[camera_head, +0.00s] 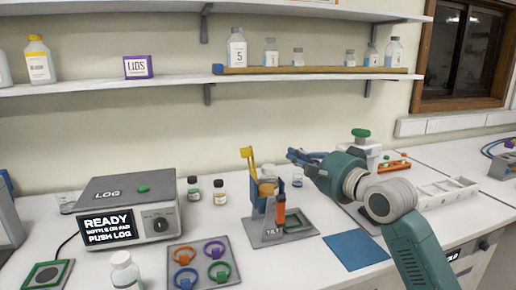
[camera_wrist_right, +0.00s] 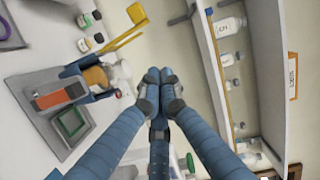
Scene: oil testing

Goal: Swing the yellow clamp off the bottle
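The yellow clamp (camera_head: 249,160) stands raised at the left of the tilt stand (camera_head: 268,238) in the head view, its arm pointing up. It looks clear of the bottle's top. It also shows in the wrist view (camera_wrist_right: 122,42), sticking out beside the bottle. My right gripper (camera_head: 294,156) is just right of and above the bottle, apart from the clamp. In the wrist view its fingertips (camera_wrist_right: 160,78) meet with nothing seen between them. My left gripper is not in view.
An orange-handled part (camera_head: 280,208) is on the stand's front. A grey log box (camera_head: 128,205) and small bottles (camera_head: 220,191) stand left. Coloured rings (camera_head: 201,265) lie in front. A blue mat (camera_head: 356,249) lies right, and a white rack (camera_head: 447,193) stands beyond my arm.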

